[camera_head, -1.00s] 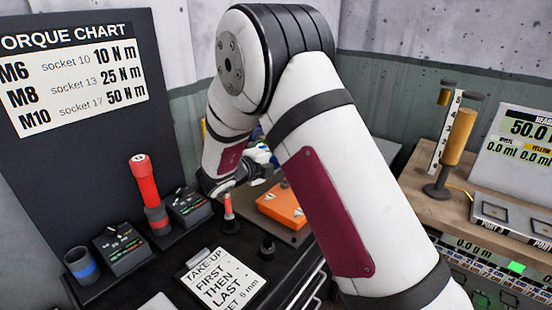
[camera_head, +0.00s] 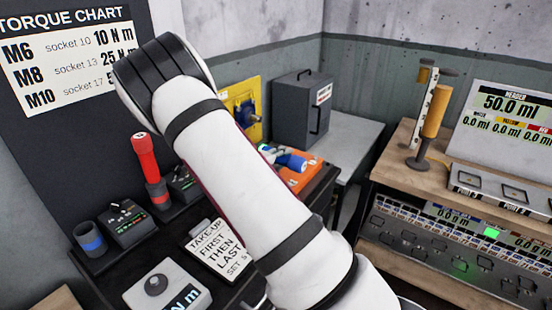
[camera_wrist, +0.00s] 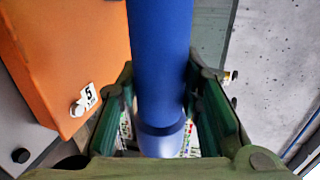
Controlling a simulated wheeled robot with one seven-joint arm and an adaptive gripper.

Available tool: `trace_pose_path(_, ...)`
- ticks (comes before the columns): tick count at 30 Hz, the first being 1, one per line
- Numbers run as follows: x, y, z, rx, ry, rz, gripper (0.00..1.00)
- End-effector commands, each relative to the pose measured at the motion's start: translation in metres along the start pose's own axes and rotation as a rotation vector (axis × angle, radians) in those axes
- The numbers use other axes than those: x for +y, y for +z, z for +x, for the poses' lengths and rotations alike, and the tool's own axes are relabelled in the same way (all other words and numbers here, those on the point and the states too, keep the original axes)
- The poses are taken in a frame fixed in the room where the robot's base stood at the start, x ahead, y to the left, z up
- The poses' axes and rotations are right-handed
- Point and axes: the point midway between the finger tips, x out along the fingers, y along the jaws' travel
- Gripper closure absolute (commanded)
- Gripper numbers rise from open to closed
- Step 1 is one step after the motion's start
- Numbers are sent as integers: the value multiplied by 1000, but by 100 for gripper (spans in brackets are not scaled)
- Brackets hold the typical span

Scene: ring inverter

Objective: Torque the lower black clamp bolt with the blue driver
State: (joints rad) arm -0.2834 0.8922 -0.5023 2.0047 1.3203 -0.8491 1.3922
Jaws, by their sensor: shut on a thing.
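My gripper (camera_wrist: 160,112) is shut on the blue driver (camera_wrist: 160,45), with one green finger on each side of its shaft. The driver runs down the middle of the wrist view, and its lower end is pale. In the head view the blue driver (camera_head: 291,161) shows just past my arm, beside the orange block; my arm hides most of the gripper there.
The orange block (camera_wrist: 60,50), with a tag reading 5 and a silver bolt, is close left of the driver. A yellow panel (camera_head: 252,92) and a grey box (camera_head: 297,110) stand behind. A wooden cart is at right.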

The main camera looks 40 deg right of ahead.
Motion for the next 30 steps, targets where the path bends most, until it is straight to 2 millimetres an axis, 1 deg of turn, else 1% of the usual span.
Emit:
trace_pose_path(6,-2,1,0,0,-4,3,100)
trace_pose_path(8,-1,4,0,0,-5,3,100)
trace_pose_path(30,0,61,0,-2,-4,3,100)
